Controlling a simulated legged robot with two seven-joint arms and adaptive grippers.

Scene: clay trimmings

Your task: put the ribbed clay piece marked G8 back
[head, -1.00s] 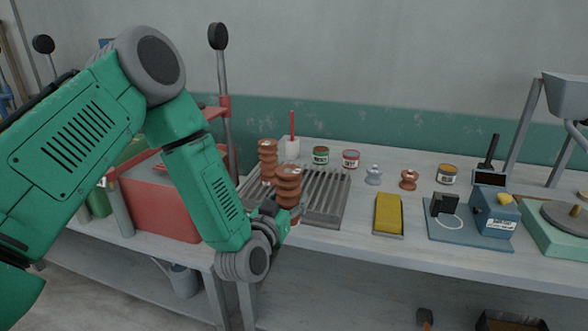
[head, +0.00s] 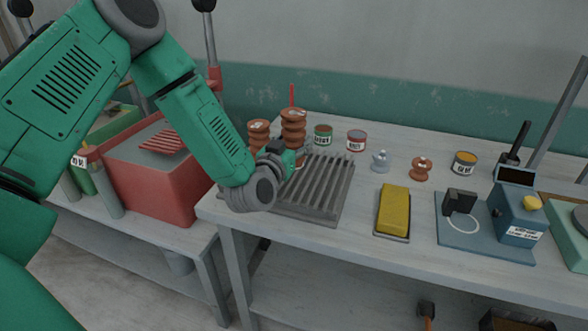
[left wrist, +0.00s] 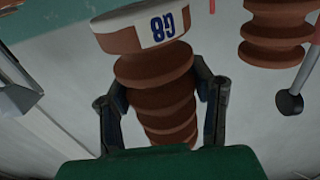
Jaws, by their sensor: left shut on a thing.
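The ribbed clay piece marked G8 (head: 293,128) is a brown stacked-disc piece with a pale top. Its white band with blue G8 lettering shows in the left wrist view (left wrist: 160,27). My left gripper (head: 287,158) is shut on it, with a finger on each side of its ribs. It looks upright, near the back left of the grey slatted rack (head: 330,190); I cannot tell whether its base touches anything. A second ribbed clay piece (head: 258,136) stands just left of it, partly behind my gripper, and shows in the left wrist view (left wrist: 275,35). My right gripper is not in view.
A red box (head: 165,185) stands left. The rack's front slats are bare.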

